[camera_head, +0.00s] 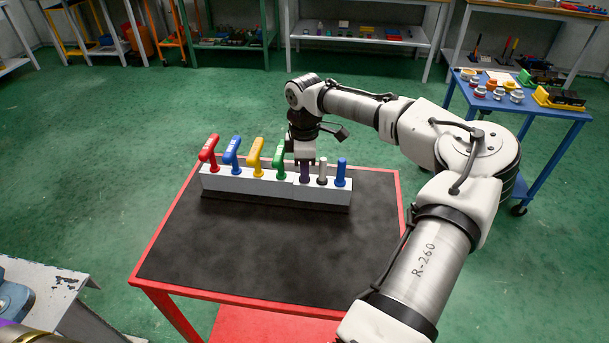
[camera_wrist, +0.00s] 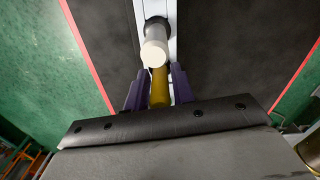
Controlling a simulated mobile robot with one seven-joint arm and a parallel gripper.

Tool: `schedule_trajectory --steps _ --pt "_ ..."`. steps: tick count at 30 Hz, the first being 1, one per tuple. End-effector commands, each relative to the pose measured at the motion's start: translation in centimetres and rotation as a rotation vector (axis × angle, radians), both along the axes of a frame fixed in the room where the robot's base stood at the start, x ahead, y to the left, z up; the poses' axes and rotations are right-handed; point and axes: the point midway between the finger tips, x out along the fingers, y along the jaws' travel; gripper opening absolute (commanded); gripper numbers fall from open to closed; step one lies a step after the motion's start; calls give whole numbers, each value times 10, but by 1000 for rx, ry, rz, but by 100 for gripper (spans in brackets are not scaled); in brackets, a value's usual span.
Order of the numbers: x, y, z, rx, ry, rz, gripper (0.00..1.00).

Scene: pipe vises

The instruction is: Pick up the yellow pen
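The yellow pen (camera_wrist: 159,90) stands between the two purple fingers of my gripper (camera_wrist: 159,74) in the wrist view. The fingers lie close along both sides of it, and I cannot tell whether they press on it. In the head view my gripper (camera_head: 305,173) points down at the light grey rack (camera_head: 235,186), and its fingers hide the yellow pen. A white pen (camera_head: 322,171) stands in the rack just right of my gripper. It also shows just beyond the yellow pen in the wrist view (camera_wrist: 154,52).
A blue pen (camera_head: 341,173) stands at the rack's right end. Red (camera_head: 208,150), blue (camera_head: 232,155), yellow (camera_head: 255,156) and green (camera_head: 281,158) handled tools stand left of my gripper, the green one very near. The black-topped red table (camera_head: 270,250) is clear in front.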

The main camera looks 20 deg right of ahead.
Motion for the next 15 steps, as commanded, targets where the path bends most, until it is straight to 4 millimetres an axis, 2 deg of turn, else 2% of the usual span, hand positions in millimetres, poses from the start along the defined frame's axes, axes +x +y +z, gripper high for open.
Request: schedule_trajectory --steps 1,5,15 --pt "0 0 0 0 0 0 18" --pt "0 0 0 0 0 0 2" --pt "0 0 3 0 0 0 2"
